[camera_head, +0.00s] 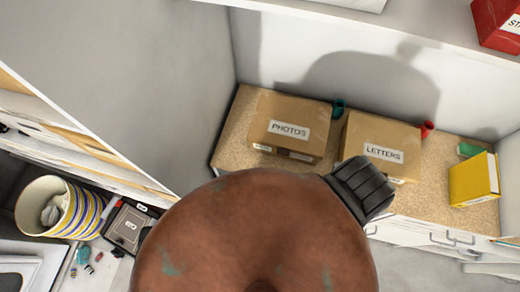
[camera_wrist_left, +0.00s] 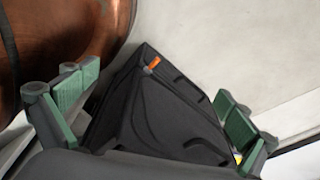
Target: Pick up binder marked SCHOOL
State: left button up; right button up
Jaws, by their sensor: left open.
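No label that I can read says SCHOOL. A yellow binder (camera_head: 472,180) stands at the right end of the tan counter in the head view; its white label is too small to read. A red binder or box (camera_head: 494,20) at the top right is cut off by the frame, and its label shows only the start, "ST". My left gripper (camera_wrist_left: 155,105) is open in the wrist view, its green-padded fingers wide apart. A dark angular form shows between and beyond them; I cannot tell what it is. No binder shows between the fingers. My right gripper is not in view.
A PHOTOS box (camera_head: 290,112) and a LETTERS box (camera_head: 378,148) stand on the tan counter (camera_head: 233,130). A striped bucket (camera_head: 62,207) and a dark labelled box (camera_head: 128,228) are at lower left. My copper-coloured arm part blocks the lower middle. A white shelf (camera_head: 400,22) overhangs the counter.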

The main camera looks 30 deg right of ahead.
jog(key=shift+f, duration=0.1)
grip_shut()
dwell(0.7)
